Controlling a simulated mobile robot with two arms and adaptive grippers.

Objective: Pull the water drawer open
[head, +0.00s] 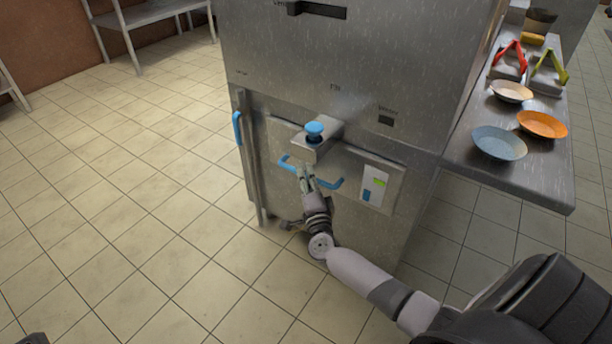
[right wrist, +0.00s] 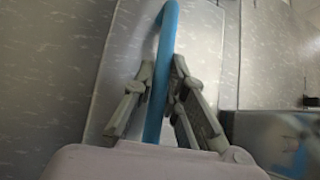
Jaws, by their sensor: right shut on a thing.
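The water drawer has a steel front panel (head: 352,168) low on the steel cabinet, and it looks about flush with the face around it. Its blue bar handle (head: 328,185) runs across the panel. My right gripper (head: 306,180) is at the middle of this handle. In the right wrist view the fingers (right wrist: 159,100) are shut on the blue handle (right wrist: 168,35), one on each side of it. The fingers hide part of the handle.
A steel box with a blue knob (head: 314,130) juts out just above the handle. A gauge plate (head: 374,187) is to its right. A steel counter (head: 546,180) with bowls and tongs stands at right. Tiled floor (head: 150,220) is clear at left.

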